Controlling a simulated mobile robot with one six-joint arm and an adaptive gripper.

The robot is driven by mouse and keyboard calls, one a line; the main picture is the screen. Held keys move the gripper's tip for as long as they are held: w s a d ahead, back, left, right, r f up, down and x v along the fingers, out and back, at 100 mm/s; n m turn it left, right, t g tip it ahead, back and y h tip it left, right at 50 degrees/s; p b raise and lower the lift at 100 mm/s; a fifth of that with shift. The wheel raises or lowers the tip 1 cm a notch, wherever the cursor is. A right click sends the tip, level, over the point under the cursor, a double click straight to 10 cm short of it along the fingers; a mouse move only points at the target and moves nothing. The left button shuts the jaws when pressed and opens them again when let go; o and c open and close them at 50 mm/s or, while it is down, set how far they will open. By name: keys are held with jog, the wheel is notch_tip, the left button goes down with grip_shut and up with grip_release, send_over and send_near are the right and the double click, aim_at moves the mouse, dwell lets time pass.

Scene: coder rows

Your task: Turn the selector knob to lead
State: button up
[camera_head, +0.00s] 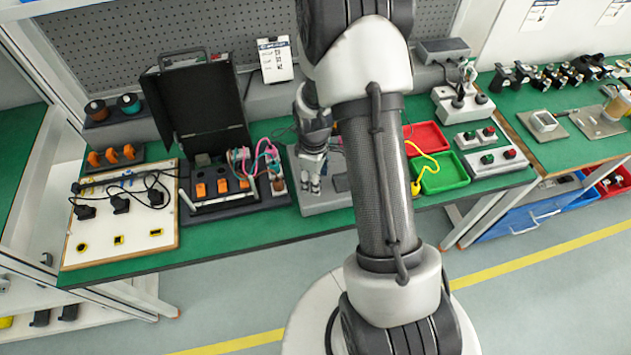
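My gripper (311,184) points down over a grey box (322,204) on the green bench, left of my arm's large link. Its fingertips are small here, and I cannot tell whether they are apart or closed, or whether they touch anything. I cannot make out the selector knob or a "lead" mark; my gripper and arm cover part of the grey box. A small brown round part (278,185) stands at the box's left, beside pink and teal cables (262,156).
An open black case (205,105) with orange parts stands left of my gripper. A white board (120,220) with black plugs lies farther left. Red (428,138) and green (440,173) trays and a button box (496,160) are right of my arm.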

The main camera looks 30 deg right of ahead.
jog(key=shift+f, duration=0.6)
jog(key=shift+c, duration=0.4)
jog(key=c, duration=1)
